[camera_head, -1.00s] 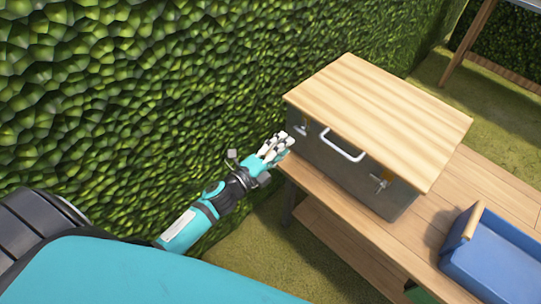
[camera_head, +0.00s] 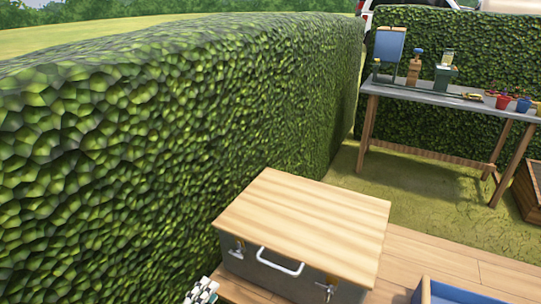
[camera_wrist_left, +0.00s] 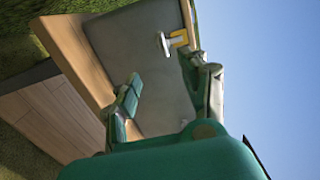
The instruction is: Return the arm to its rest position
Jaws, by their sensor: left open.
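My left gripper (camera_head: 203,291) shows only in part at the bottom edge of the head view, beside the near left corner of a grey metal box with a wooden lid. In the left wrist view its two fingers (camera_wrist_left: 166,95) are spread apart with nothing between them. The box (camera_head: 245,267) stands on a wooden bench, its lid closed. Its grey side (camera_wrist_left: 125,50) and a yellow-and-metal latch (camera_wrist_left: 174,42) show beyond the fingers. Most of my left arm is out of the head view. My right gripper is not in view.
A tall green hedge (camera_head: 170,130) runs close along the left. A blue tray (camera_head: 455,293) sits on the wooden bench (camera_head: 430,255) at the lower right. A grey-topped table (camera_head: 425,95) with pots and bottles stands at the back right, with open grass before it.

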